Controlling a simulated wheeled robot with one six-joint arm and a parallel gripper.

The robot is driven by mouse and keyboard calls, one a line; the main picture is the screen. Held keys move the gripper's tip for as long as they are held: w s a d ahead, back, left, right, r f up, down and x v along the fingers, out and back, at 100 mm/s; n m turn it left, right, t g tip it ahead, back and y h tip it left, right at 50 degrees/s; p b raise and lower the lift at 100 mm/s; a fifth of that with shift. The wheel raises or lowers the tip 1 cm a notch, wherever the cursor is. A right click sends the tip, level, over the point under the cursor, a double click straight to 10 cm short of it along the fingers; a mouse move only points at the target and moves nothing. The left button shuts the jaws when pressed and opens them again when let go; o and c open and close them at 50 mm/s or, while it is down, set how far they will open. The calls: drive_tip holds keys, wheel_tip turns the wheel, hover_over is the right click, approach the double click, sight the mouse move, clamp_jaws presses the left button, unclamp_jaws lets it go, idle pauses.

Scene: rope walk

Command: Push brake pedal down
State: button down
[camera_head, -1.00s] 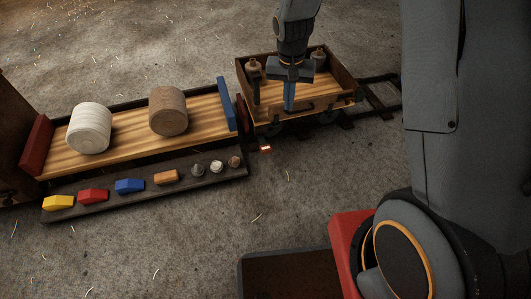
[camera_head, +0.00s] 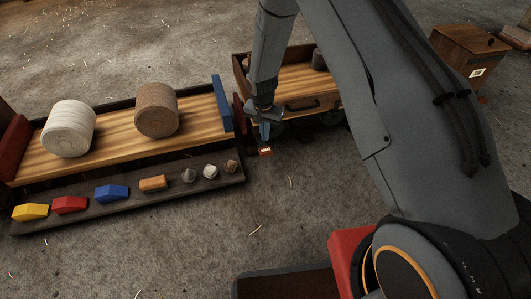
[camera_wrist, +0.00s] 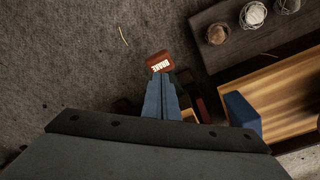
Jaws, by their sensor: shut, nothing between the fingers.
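The brake pedal is a small red-brown block with white lettering that reads "BRAKE" in the wrist view (camera_wrist: 159,62). In the head view the pedal (camera_head: 266,152) sits low beside the wagon's near left corner. My gripper (camera_head: 266,134) is shut and empty, pointing down just above the pedal in that view. In the wrist view its blue fingertips (camera_wrist: 163,76) are together and overlap the pedal's near edge. I cannot tell whether they touch it. The wooden wagon (camera_head: 305,113) stands behind the gripper, partly hidden by my arm.
A wooden bench (camera_head: 108,126) left of the wagon carries a white spool (camera_head: 69,128) and a brown spool (camera_head: 157,109). Its front ledge (camera_head: 130,206) holds several coloured blocks and small balls. A wooden box (camera_head: 466,55) stands at the back right. The floor in front of the pedal is clear.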

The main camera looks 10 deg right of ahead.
sight(266, 151)
drive_tip(key=shift+f, duration=0.1)
idle(0.3)
drive_tip(key=f+b, duration=0.1)
drive_tip(key=f, duration=0.1)
drive_tip(key=f+b, duration=0.4)
drive_tip(key=f, duration=0.1)
drive_tip(key=shift+w+d, duration=0.15)
drive_tip(key=shift+w, duration=0.15)
drive_tip(key=shift+r, duration=0.1)
drive_tip(key=shift+f+b, duration=1.05)
drive_tip(key=shift+f, duration=1.2)
drive_tip(key=shift+s, duration=0.1)
